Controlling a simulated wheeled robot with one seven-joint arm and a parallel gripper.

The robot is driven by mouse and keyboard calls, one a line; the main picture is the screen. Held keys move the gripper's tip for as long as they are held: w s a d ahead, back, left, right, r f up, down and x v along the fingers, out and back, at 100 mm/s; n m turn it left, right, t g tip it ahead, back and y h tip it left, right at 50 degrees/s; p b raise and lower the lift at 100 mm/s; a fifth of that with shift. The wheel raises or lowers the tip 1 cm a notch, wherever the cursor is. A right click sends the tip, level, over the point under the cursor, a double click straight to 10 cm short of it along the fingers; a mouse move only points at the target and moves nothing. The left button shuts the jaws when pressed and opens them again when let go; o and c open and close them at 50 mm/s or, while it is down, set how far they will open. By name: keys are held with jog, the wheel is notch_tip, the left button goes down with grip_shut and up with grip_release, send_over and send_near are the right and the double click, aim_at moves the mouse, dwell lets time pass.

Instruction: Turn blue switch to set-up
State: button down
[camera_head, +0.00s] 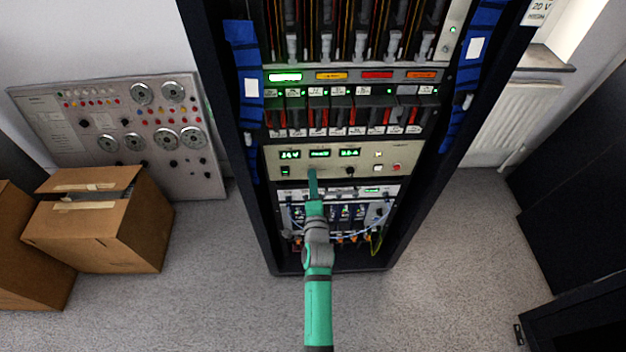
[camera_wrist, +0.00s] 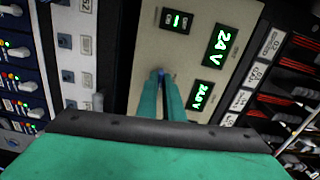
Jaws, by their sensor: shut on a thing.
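The blue switch (camera_wrist: 160,74) shows as a small blue spot between my fingertips on the beige panel (camera_wrist: 148,45) in the wrist view. My gripper (camera_wrist: 164,76) has its two green fingers closed around it. In the head view my gripper (camera_head: 312,171) reaches the left part of the beige panel (camera_head: 275,160), below the green displays, and covers the switch there. The switch's lettering and exact setting are hidden by the fingers.
Green displays (camera_wrist: 220,45) reading 24 V sit beside the fingers. The rack's dark frame (camera_head: 220,100) stands on both sides. Cardboard boxes (camera_head: 130,230) and a dial panel (camera_head: 110,115) are at left. The floor (camera_head: 450,260) right of the rack is clear.

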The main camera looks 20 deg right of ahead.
jog(key=shift+m, duration=0.5)
jog(key=c, duration=1.9)
grip_release()
jog(key=v, duration=1)
jog(key=shift+s, duration=0.35)
jog(key=shift+a, duration=0.1)
